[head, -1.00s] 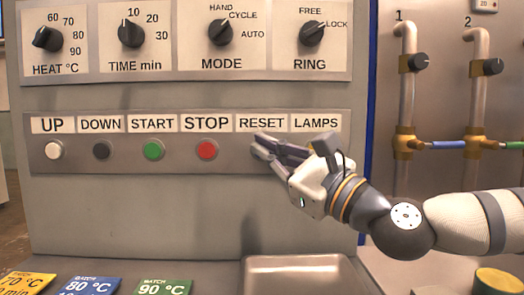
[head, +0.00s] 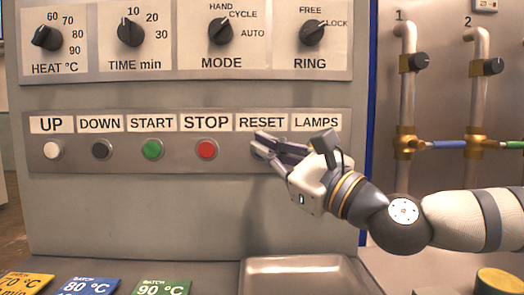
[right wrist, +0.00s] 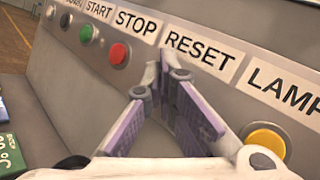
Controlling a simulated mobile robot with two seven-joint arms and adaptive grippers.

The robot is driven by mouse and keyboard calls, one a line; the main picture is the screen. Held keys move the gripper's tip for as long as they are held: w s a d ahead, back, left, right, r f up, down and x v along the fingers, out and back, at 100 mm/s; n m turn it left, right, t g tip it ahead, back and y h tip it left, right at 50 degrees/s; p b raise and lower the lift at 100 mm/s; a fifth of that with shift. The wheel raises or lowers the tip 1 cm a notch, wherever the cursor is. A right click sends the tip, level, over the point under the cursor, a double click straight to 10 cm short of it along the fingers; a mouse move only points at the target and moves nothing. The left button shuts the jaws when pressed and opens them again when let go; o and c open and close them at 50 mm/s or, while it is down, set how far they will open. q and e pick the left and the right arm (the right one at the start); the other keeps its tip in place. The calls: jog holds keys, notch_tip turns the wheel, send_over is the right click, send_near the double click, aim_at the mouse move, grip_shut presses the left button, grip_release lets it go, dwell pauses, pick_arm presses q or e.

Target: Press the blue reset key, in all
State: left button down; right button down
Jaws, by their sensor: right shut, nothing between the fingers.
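The control panel (head: 70,170) carries a row of labelled keys. The RESET label (head: 262,124) is in the middle right of the head view, and it also shows in the right wrist view (right wrist: 199,51). The blue reset key under it is hidden behind my right gripper (head: 257,145). That gripper is shut and empty, its fingertips just below the RESET label, at or close to the panel face. Its fingers also show in the right wrist view (right wrist: 162,75). Whether the tips touch the key I cannot tell. My left gripper is not in view.
The red STOP key (head: 206,149) is left of my fingers, then the green START key (head: 152,149). A yellow key (right wrist: 265,141) sits under LAMPS, close right of my fingers. Dials are above, a metal tray (head: 300,268) and batch cards (head: 85,287) below.

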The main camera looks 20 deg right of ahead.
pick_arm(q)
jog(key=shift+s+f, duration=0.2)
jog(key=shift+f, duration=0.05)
pick_arm(e)
jog(key=shift+w+d, duration=0.15)
jog(key=shift+w, duration=0.3)
jog(key=shift+s, duration=0.1)
dwell(0.4)
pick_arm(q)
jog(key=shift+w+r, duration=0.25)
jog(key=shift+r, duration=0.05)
pick_arm(e)
jog(key=shift+s+a, duration=0.25)
jog(key=shift+s, duration=0.5)
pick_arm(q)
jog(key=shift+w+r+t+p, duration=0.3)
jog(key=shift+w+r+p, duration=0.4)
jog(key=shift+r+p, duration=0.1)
pick_arm(e)
jog(key=s, duration=0.2)
jog(key=s+a, duration=0.1)
jog(key=s, duration=0.1)
jog(key=shift+s+a, duration=0.2)
jog(key=shift+s, duration=0.2)
jog(key=shift+f, duration=0.1)
